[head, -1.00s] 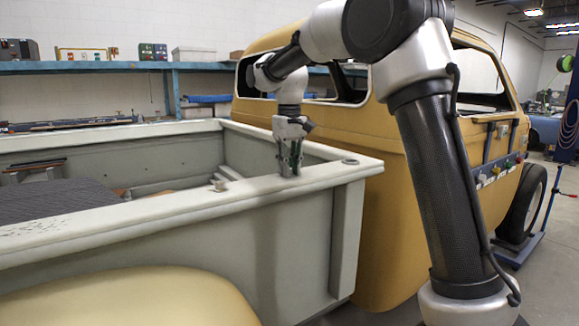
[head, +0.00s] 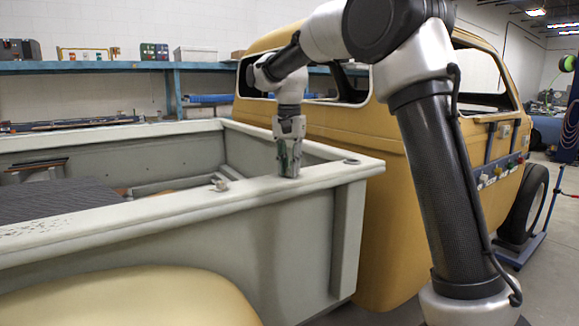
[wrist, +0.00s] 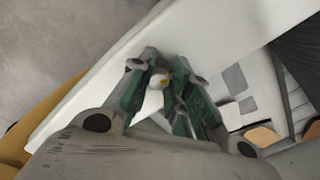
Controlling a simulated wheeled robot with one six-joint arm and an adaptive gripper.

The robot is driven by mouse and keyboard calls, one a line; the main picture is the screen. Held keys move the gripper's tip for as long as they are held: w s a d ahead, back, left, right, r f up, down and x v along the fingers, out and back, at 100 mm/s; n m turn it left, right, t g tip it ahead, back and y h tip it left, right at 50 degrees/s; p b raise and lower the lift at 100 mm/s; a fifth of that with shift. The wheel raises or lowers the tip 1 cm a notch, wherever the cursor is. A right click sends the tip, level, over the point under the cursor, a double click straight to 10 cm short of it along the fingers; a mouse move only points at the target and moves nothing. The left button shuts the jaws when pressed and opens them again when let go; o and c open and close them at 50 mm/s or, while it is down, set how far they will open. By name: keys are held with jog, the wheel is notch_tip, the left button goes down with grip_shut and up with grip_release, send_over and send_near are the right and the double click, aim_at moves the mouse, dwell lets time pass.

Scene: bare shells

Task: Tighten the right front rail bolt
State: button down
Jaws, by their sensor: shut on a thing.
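My gripper (head: 289,174) points down onto the pale top rail (head: 130,212) of the truck bed, near the rail's right end. In the wrist view its green-padded fingers (wrist: 163,85) are closed around a small piece with a yellowish end, which I take for the bolt (wrist: 160,80). The bolt's lower part is hard to make out. In the head view the fingers hide the bolt. The rail (wrist: 205,35) runs diagonally behind the fingers in the wrist view.
A small pale piece (head: 219,184) sits at the rail's inner edge, left of my gripper. A round fitting (head: 351,161) is on the rail's corner to the right. The yellow cab (head: 400,210) stands close behind. A blue shelf (head: 110,66) lines the wall.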

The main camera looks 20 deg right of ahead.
jog(key=shift+m, duration=0.7)
jog(key=c, duration=1.3)
grip_release()
jog(key=shift+c, duration=0.2)
jog(key=shift+r, duration=0.15)
notch_tip(320, 180, up, 12)
